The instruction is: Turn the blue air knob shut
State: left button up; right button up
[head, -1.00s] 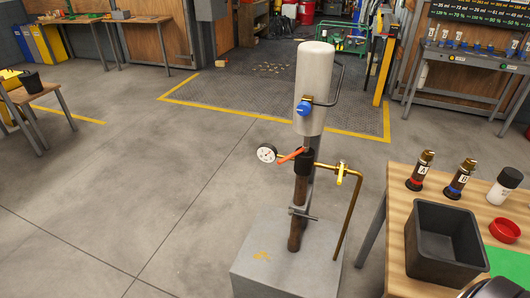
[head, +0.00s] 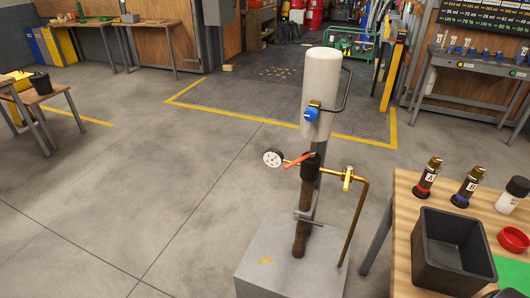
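The blue air knob (head: 311,114) sits on a brass fitting on the front of a white upright cylinder (head: 322,85). The cylinder stands on a pole over a grey block (head: 290,262). Below it are a round white gauge (head: 273,158), an orange-red lever (head: 298,160) and a yellow valve handle (head: 347,179) on a brass pipe. I cannot tell from here how far the knob is turned. Neither of my grippers shows in the head view, and nothing touches the knob.
A wooden table (head: 402,243) at the right holds a black bin (head: 452,248), two dark bottles with red and blue bands, a white bottle and a red cap (head: 513,238). A small wooden table (head: 40,96) stands at the far left. The floor left of the block is clear.

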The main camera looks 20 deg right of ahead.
aim_at(310, 114)
jog(key=z, duration=1.25)
